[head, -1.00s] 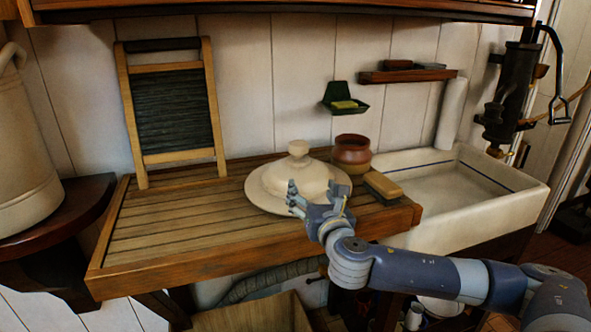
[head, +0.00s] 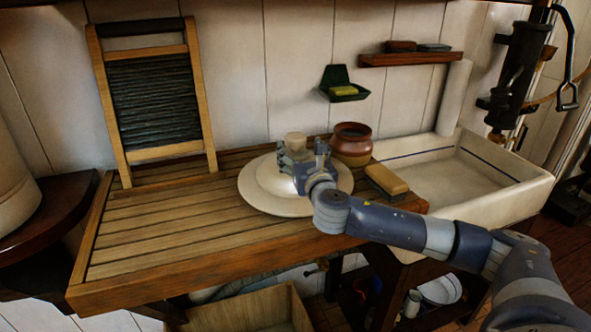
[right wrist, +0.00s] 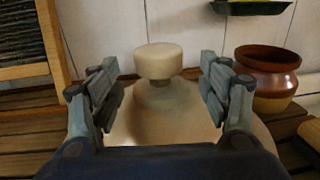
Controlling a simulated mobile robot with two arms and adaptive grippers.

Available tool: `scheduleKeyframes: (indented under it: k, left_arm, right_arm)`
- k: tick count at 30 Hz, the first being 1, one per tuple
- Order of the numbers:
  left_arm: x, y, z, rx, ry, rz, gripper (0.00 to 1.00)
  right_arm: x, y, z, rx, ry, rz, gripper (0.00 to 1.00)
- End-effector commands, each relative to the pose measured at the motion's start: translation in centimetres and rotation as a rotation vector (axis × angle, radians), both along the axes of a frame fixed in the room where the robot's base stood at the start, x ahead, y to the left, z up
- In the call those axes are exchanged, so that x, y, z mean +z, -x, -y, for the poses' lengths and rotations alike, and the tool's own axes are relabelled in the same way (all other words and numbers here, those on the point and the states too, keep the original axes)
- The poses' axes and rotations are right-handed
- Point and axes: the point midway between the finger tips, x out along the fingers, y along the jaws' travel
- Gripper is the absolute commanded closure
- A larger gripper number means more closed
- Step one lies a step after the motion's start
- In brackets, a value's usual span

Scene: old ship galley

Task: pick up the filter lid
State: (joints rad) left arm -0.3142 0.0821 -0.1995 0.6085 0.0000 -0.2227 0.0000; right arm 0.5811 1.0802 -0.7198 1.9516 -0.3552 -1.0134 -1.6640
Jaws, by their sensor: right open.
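The filter lid (head: 262,197) is a cream, domed disc with a wide rim and a round knob on top. It lies on the slatted wooden board. My right gripper (head: 305,152) is open at the lid's knob, in front of it and above the dome. In the right wrist view the knob (right wrist: 159,62) stands between the two open fingers (right wrist: 160,92), a little beyond their tips as far as I can tell. Neither finger visibly touches it. Part of the lid's dome and rim is hidden behind my gripper. My left gripper is out of view.
A brown pot (head: 351,142) stands close behind the lid to the right, also in the right wrist view (right wrist: 265,78). A brush (head: 386,180) lies at the board's right end, beside the white sink (head: 500,205). A washboard (head: 155,105) leans at the back left. The board's left part is clear.

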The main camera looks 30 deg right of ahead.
Motion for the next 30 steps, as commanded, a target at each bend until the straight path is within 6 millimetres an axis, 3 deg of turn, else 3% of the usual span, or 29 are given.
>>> scheduleKeyframes:
  k: [9,21,30]
  left_arm:
    - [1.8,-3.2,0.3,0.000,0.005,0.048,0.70]
    - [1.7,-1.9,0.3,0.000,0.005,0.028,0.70]
    - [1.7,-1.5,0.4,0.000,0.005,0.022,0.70]
  right_arm:
    - [0.1,-3.7,1.2,-0.003,-0.001,0.001,0.30]
    - [-0.1,-4.5,1.5,0.000,0.000,0.000,0.32]
    - [-0.1,-4.5,1.5,-0.001,0.000,0.000,1.00]
